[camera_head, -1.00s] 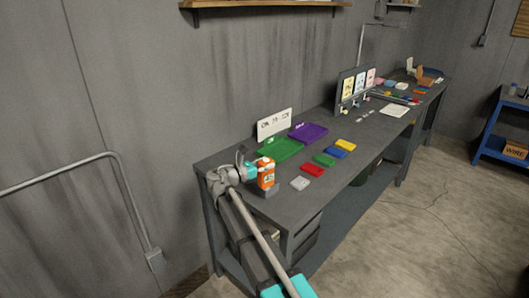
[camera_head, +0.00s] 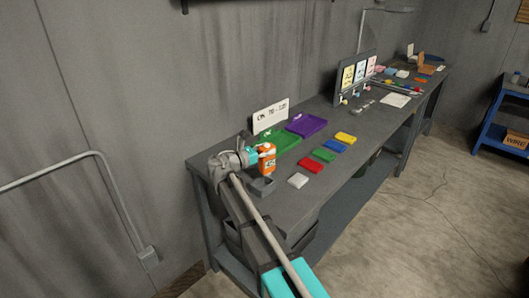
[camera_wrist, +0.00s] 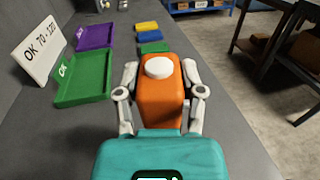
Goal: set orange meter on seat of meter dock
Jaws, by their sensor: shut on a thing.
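The orange meter (camera_head: 267,159) is upright between the fingers of my gripper (camera_head: 253,156), with a label on its visible side. In the wrist view its orange body and white round knob (camera_wrist: 159,67) show between the two grey fingers of my gripper (camera_wrist: 161,95), which are shut on it. A small dark grey block, seemingly the meter dock (camera_head: 262,187), sits just below the meter at the near end of the bench. The meter appears to be above or slightly behind it; the exact gap is hard to tell. The dock is hidden in the wrist view.
A green tray (camera_head: 284,139), a purple tray (camera_head: 306,125) and a white sign (camera_head: 270,115) stand behind the meter.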

